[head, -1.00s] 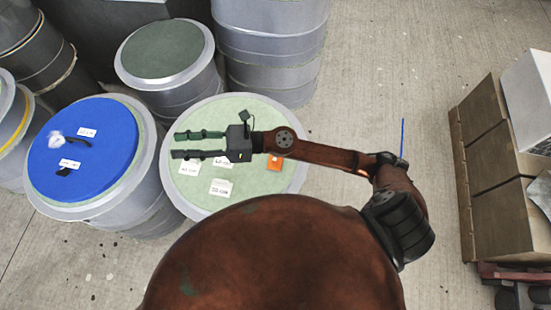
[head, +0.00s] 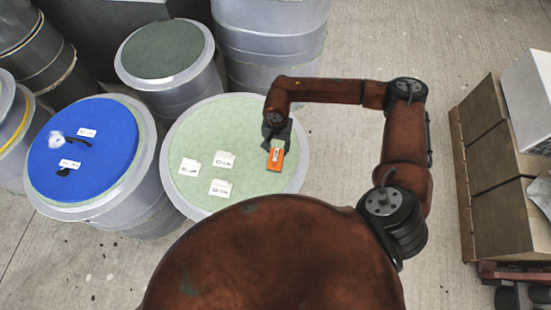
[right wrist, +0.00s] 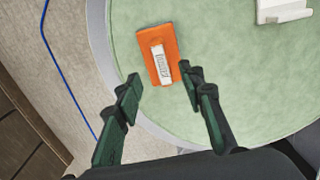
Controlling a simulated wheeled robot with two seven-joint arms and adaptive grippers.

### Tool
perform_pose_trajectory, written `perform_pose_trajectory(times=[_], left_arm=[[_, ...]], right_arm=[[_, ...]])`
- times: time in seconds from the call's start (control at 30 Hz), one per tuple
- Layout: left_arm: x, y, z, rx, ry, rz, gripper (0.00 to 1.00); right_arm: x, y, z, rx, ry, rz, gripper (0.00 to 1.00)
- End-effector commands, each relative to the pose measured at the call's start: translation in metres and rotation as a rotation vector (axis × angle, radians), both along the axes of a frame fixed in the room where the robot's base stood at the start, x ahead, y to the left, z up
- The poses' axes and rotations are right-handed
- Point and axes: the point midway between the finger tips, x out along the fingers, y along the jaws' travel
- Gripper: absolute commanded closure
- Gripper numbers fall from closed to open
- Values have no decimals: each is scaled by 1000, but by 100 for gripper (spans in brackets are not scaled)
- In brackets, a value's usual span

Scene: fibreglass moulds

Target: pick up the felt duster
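The felt duster appears to be the orange block with a white label (head: 276,158), lying on the green top of a drum, near its right edge. It also shows in the right wrist view (right wrist: 152,42), where a thin dark edge shows along its far side. My right gripper (head: 273,133) is above the drum top, close to the duster and pointing down. The duster lies just beyond the fingertips. My left gripper is not in view.
The green-topped drum (head: 232,123) also carries several white cards (head: 220,187). A blue-topped drum (head: 105,165) with small dark and white items stands to its left. More drums stand behind. Brown boxes (head: 490,165) stand at the right, with bare floor between.

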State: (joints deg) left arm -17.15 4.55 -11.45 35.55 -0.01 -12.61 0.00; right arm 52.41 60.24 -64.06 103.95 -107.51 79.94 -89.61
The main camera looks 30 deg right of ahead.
Motion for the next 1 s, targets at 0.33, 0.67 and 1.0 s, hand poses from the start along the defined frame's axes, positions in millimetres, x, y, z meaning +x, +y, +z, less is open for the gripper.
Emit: perform_pose_trajectory(times=[0.33, 0.67, 1.0], left_arm=[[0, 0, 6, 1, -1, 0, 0], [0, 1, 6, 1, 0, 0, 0], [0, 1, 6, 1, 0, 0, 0]], right_arm=[[-1, 6, -37, 5, 3, -2, 64], [-1, 5, -57, 4, 1, -3, 64], [-1, 5, -57, 4, 1, -3, 84]])
